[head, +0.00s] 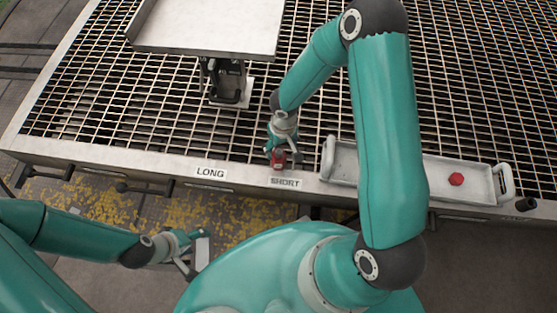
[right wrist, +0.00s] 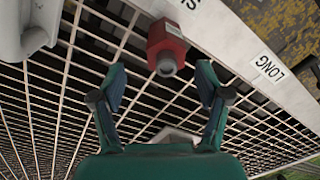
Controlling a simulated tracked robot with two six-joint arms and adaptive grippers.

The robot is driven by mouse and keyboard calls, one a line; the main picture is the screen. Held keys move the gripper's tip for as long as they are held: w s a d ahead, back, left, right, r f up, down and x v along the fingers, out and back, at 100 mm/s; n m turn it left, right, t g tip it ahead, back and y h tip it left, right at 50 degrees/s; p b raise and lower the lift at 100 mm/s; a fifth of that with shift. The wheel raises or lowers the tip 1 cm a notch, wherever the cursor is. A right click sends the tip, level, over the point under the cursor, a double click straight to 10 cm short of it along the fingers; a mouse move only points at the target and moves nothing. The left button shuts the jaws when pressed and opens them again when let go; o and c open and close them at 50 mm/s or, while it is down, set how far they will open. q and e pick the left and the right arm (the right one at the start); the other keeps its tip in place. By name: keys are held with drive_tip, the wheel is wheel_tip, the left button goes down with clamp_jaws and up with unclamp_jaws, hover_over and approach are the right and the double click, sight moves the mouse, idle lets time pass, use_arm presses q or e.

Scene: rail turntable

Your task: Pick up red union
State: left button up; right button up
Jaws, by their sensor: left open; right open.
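A red fitting with a grey round metal end (right wrist: 167,50), which looks like the red union, sits by the SHORT label. In the head view this red part (head: 278,157) is partly hidden by my right gripper (head: 285,154). In the right wrist view my right gripper (right wrist: 160,78) is open and empty, and the fitting shows just beyond and between its fingertips. I cannot tell whether a finger touches it. A second small red piece (head: 456,179) lies in the grey tray at the right. My left gripper (head: 192,254) is open, low at the left, off the table.
The grey tray (head: 430,168) with raised handles lies along the table's front edge, partly behind my right arm. LONG (head: 211,173) and SHORT (head: 285,183) labels mark that edge. A metal plate (head: 210,25) stands on a dark support at the back. The grating left of it is clear.

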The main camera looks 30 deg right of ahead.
sight(279, 157)
drive_tip(key=f, duration=0.2)
drive_tip(key=a+f+b, duration=0.1)
drive_tip(key=f, duration=0.1)
drive_tip(key=shift+s, duration=0.15)
drive_tip(key=shift+f+b, duration=0.4)
drive_tip(key=shift+f, duration=0.2)
clamp_jaws()
